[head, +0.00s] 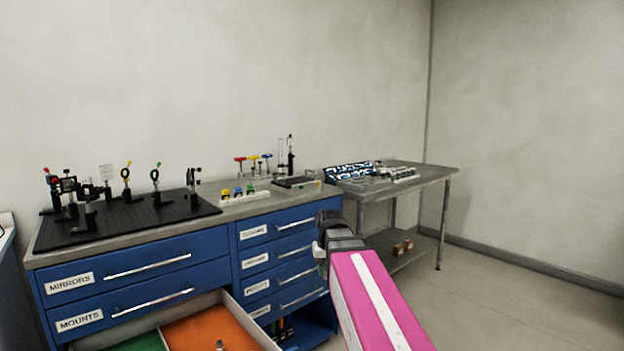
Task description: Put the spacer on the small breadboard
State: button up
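A small dark plate, which looks like the small breadboard (297,183), lies on the right part of the blue cabinet's top. Upright posts stand at its back edge; I cannot tell whether they are on it. I cannot identify the spacer for sure. A small greyish upright piece (219,345) shows in the open drawer at the bottom edge of the picture, mostly cut off. My gripper (320,256) is in front of the cabinet's right end, below the top and apart from the small breadboard. Its fingers are too small and dark to tell whether they hold anything.
A large black breadboard (130,222) with several optics mounts covers the cabinet's left top. The lower left drawer (240,309) is pulled out, with green and orange compartments. A metal table (432,172) with equipment stands at right. The floor at right is clear.

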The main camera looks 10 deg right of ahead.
aim_at(295, 181)
jog(key=i+l, duration=0.85)
jog(key=i, duration=0.15)
jog(key=l+z, duration=0.05)
